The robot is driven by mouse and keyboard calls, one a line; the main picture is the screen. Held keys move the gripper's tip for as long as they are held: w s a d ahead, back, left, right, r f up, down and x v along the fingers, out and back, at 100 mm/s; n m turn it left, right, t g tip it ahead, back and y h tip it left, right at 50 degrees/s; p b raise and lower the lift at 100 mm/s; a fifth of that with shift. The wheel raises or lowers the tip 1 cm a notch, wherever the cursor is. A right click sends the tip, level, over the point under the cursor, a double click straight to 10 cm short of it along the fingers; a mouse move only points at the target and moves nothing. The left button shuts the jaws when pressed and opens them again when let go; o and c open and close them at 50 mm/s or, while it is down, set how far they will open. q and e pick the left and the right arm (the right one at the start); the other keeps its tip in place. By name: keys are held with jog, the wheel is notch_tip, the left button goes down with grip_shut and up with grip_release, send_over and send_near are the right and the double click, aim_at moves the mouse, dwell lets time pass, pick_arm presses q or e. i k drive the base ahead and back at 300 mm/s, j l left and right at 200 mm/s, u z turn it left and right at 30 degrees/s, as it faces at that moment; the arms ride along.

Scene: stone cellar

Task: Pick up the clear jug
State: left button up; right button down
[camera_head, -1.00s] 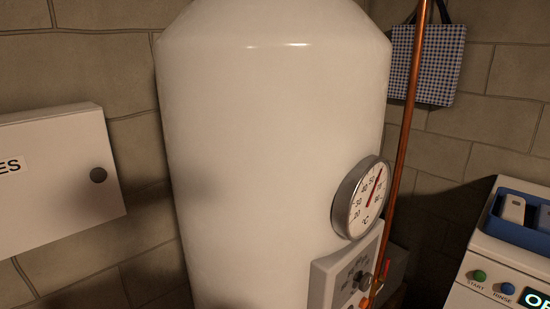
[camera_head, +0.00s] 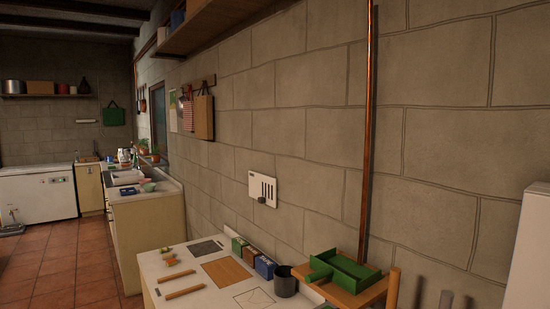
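I cannot make out a clear jug in the head view. Small items stand around the sink (camera_head: 124,177) on the far counter (camera_head: 150,193), including a whitish container (camera_head: 123,156), but they are too small to tell whether one is a clear jug. Neither of my grippers is in view.
A near worktop (camera_head: 207,300) holds a wooden board (camera_head: 226,272), a dark mug (camera_head: 285,282) and small boxes (camera_head: 264,266). A green tray (camera_head: 345,270) sits on a wooden stand at the right. A white appliance (camera_head: 38,193) stands far left. Tiled floor (camera_head: 75,265) is clear on the left.

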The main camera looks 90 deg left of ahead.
aim_at(126, 160)
jog(key=u, duration=3.8)
jog(key=i+j, duration=0.1)
jog(key=j, duration=0.2)
jog(key=i+j, duration=0.4)
jog(key=i, duration=0.15)
jog(key=i+j+u, duration=0.15)
jog(key=i+j, duration=0.55)
jog(key=i, duration=0.35)
jog(key=i+u, duration=0.1)
jog(key=i, duration=3.75)
jog(key=i+u, duration=0.15)
jog(key=i, duration=1.8)
